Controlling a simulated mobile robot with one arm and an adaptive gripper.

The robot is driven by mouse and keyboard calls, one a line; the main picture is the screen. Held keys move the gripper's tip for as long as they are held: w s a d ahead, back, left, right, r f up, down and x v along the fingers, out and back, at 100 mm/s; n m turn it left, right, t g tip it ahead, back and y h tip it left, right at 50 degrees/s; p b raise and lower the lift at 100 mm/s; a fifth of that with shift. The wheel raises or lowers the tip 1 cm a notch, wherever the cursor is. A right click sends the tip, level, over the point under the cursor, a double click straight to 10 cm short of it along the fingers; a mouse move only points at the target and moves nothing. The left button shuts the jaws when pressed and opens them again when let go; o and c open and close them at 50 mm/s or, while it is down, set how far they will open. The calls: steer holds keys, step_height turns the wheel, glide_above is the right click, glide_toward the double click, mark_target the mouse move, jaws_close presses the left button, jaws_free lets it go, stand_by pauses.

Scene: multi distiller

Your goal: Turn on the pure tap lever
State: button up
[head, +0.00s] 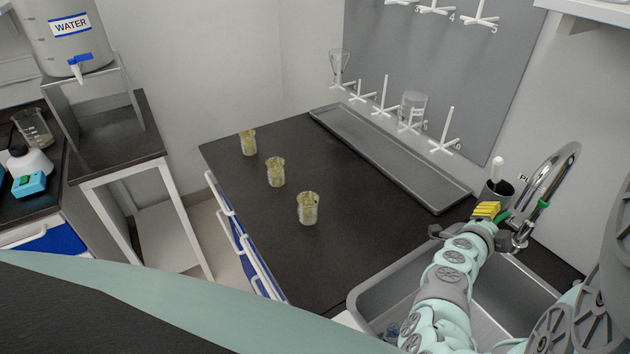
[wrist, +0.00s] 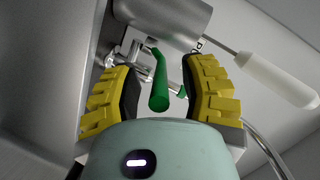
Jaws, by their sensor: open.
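The chrome tap (head: 548,190) stands behind the sink at the right in the head view, with a curved spout. A green lever (head: 503,218) shows beside my gripper (head: 487,211), and a second small green part (head: 543,204) sits farther right on the tap. A label starting "PU" is on the wall behind, partly hidden. In the wrist view a green lever (wrist: 159,82) lies between the two yellow fingers, with gaps on both sides and no clear contact. My gripper is open and empty.
A dark cup (head: 497,193) with a white-handled tool (wrist: 275,78) stands close behind my gripper. The sink (head: 385,287) is below my arm. Several beakers (head: 308,208) stand on the dark counter (head: 350,245). A grey tray (head: 420,185) lies under the drying rack (head: 425,85).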

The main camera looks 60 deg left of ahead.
steer(key=shift+s+a, duration=0.1)
steer(key=shift+c, duration=0.3)
jaws_close()
